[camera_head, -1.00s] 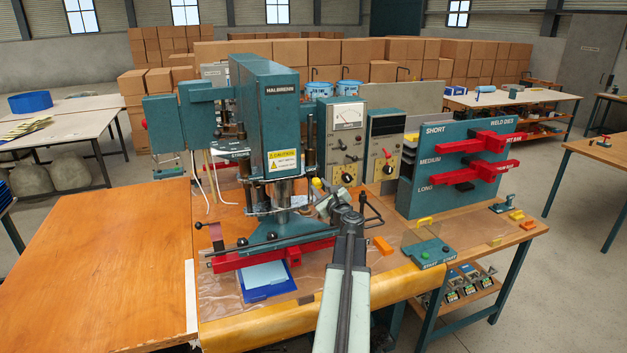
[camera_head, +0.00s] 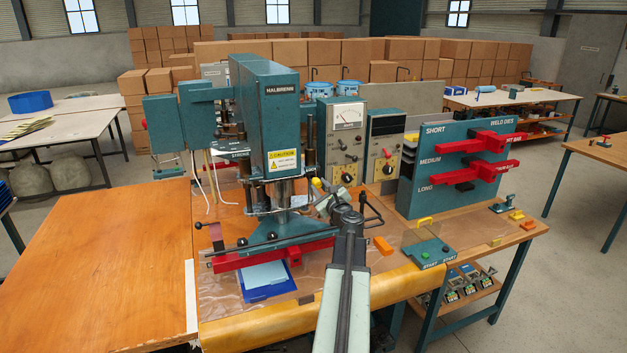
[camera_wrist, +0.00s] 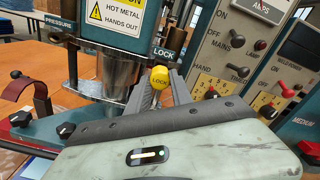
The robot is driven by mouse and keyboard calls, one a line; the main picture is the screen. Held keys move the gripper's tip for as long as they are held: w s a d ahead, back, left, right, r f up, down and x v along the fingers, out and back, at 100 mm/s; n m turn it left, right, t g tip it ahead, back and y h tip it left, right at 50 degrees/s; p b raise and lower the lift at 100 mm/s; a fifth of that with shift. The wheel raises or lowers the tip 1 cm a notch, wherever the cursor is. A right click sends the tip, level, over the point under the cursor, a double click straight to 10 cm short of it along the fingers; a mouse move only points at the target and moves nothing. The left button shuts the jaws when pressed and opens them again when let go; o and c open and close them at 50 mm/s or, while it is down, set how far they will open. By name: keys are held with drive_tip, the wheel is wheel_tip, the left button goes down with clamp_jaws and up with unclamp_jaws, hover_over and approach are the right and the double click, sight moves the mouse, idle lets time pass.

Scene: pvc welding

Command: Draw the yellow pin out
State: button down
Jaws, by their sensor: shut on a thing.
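In the head view the yellow head (camera_head: 317,183) shows as a small dot at the end of my gripper (camera_head: 324,193), beside the press (camera_head: 270,110). The pin's lower shaft and the hole are hidden, so I cannot tell how deep it sits.
Control boxes with dials (camera_head: 345,150) stand right of the press. A black-knobbed lever (camera_head: 370,207) is close to my arm's right. The wooden table (camera_head: 100,255) at left is clear.

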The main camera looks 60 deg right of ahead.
sight(319, 185)
drive_tip(key=shift+x, duration=1.55)
drive_tip(key=c, duration=1.1)
unclamp_jaws()
drive_tip(key=shift+o, duration=0.2)
drive_tip(key=v, duration=0.9)
drive_tip(key=shift+w, duration=0.1)
